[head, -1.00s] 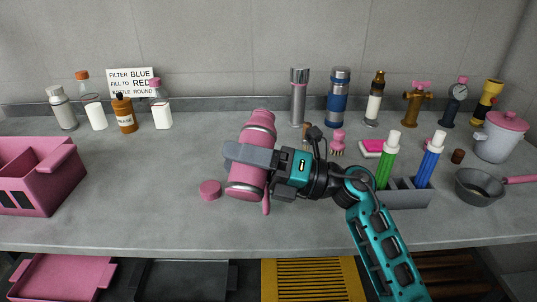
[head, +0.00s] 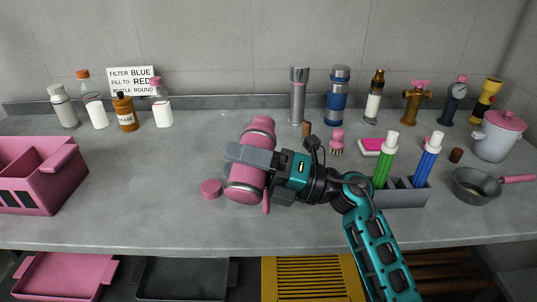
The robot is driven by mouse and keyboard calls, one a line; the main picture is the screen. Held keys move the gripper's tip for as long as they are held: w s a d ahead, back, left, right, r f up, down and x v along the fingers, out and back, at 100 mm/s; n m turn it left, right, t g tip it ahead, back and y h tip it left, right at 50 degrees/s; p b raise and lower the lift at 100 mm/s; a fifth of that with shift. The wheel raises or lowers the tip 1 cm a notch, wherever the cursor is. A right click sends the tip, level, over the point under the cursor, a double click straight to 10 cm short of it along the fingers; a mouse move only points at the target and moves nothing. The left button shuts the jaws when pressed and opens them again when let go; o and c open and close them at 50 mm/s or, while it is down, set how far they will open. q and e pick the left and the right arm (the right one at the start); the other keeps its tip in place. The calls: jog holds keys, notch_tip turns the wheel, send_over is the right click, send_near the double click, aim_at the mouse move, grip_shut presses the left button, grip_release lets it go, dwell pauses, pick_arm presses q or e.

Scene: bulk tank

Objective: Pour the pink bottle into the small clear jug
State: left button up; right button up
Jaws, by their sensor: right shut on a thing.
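A large pink bottle-like vessel (head: 259,133) is in the middle of the head view, with its narrower end up and away from me and its wide end towards me. My right gripper (head: 248,158) is shut across its middle, and its fingers hide part of it. A thin pink piece hangs down on its right side; I cannot tell whether it is a handle. I cannot tell whether the vessel touches the counter. A round pink cap (head: 211,189) lies on the counter just left of it. I see no small clear jug. My left gripper is not in view.
A pink crate (head: 62,176) stands at the left. Several bottles, including an orange one (head: 125,112), stand at the back left, flasks (head: 338,95) at the back. A grey holder (head: 401,197) with green and blue bottles and a pan (head: 474,187) are right. The left-centre counter is clear.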

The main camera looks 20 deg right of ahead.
pick_arm(q)
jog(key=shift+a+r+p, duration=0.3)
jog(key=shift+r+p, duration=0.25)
jog(key=shift+p, duration=0.1)
pick_arm(e)
jog(key=shift+m+t, duration=0.3)
jog(key=shift+m, duration=0.6)
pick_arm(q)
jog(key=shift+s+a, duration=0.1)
pick_arm(e)
jog(key=shift+m, duration=0.3)
pick_arm(q)
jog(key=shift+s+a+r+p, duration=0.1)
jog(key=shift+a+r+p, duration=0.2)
jog(key=shift+p, duration=0.55)
pick_arm(e)
jog(key=shift+w+d+m+t, duration=0.2)
jog(key=shift+w+m+t, duration=0.2)
jog(key=shift+m, duration=0.2)
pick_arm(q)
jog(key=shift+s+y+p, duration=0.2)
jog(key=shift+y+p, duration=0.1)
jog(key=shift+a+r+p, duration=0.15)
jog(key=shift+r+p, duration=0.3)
pick_arm(e)
jog(key=shift+r+m, duration=0.25)
jog(key=shift+m, duration=0.25)
